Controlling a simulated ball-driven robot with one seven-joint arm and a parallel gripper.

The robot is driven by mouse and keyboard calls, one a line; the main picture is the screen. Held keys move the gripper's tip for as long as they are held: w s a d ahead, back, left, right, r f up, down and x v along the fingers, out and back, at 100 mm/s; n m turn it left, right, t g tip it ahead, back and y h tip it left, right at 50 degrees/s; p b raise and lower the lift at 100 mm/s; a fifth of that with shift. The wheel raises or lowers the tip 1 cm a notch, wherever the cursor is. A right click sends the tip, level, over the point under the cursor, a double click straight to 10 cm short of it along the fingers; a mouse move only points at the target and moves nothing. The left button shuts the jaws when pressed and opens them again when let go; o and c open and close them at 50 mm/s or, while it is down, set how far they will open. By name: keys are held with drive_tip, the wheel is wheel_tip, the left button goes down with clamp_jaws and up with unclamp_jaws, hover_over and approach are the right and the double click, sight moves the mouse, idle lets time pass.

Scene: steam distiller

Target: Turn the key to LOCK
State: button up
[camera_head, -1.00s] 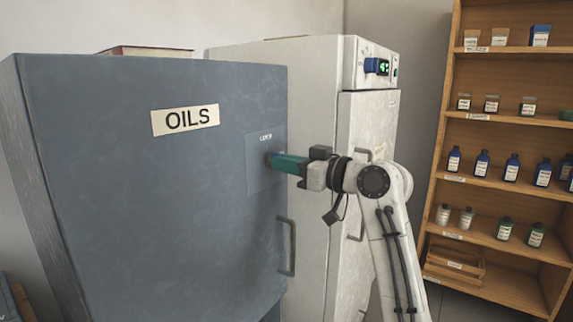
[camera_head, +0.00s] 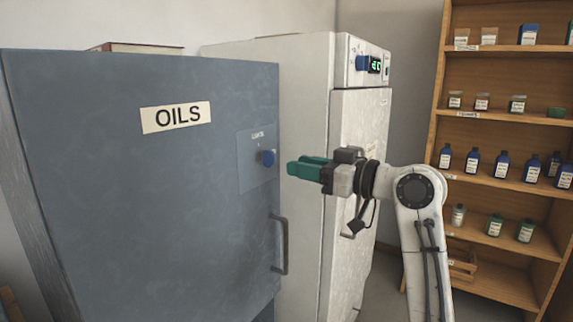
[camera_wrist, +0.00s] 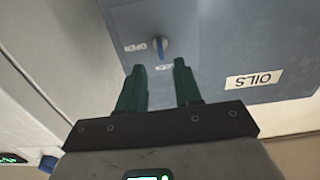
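The blue key knob (camera_head: 267,157) sits on a plate (camera_head: 256,178) at the right of the blue-grey OILS cabinet door (camera_head: 150,190). A small label shows above it in the head view. In the wrist view the knob (camera_wrist: 160,48) has OPEN upside down at its left and another label, seemingly LOCK, just below it. The knob's pale ridge looks upright there, in line with that lower label. My gripper (camera_head: 290,169) has green fingers. It is right of the knob, apart from it. The wrist view shows the gripper (camera_wrist: 159,67) open and empty.
A door handle (camera_head: 280,245) sticks out below the plate. A white cabinet (camera_head: 350,150) with a blue knob and green display stands behind my gripper. Wooden shelves (camera_head: 500,135) with bottles are at the right. A book (camera_head: 140,48) lies on the blue-grey cabinet.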

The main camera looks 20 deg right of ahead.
drive_tip(key=shift+v, duration=2.15)
drive_tip(key=s+a+f+m+g+h+p, duration=0.1)
drive_tip(key=s+f+m+g+h+p, duration=0.15)
drive_tip(key=s+f, duration=0.75)
drive_tip(key=s+a+f+m+g+h+p, duration=0.1)
drive_tip(key=s+f+m+g+h+p, duration=0.15)
drive_tip(key=f, duration=1.65)
drive_tip(key=s+d+f+m+g+h+p, duration=0.1)
drive_tip(key=s+f+g+h, duration=0.1)
drive_tip(key=s, duration=0.7)
drive_tip(key=s+f+m+g+h+p, duration=0.1)
drive_tip(key=s+f+g+h, duration=0.1)
drive_tip(key=s+f, duration=0.3)
drive_tip(key=s+d+f+g+h+p, duration=0.1)
drive_tip(key=s+f+g, duration=0.3)
drive_tip(key=s, duration=0.9)
drive_tip(key=shift+s+d+f+m+g+h+p, duration=0.3)
drive_tip(key=shift+d+f+m+h+p, duration=0.05)
drive_tip(key=shift+d+m+h+p, duration=0.05)
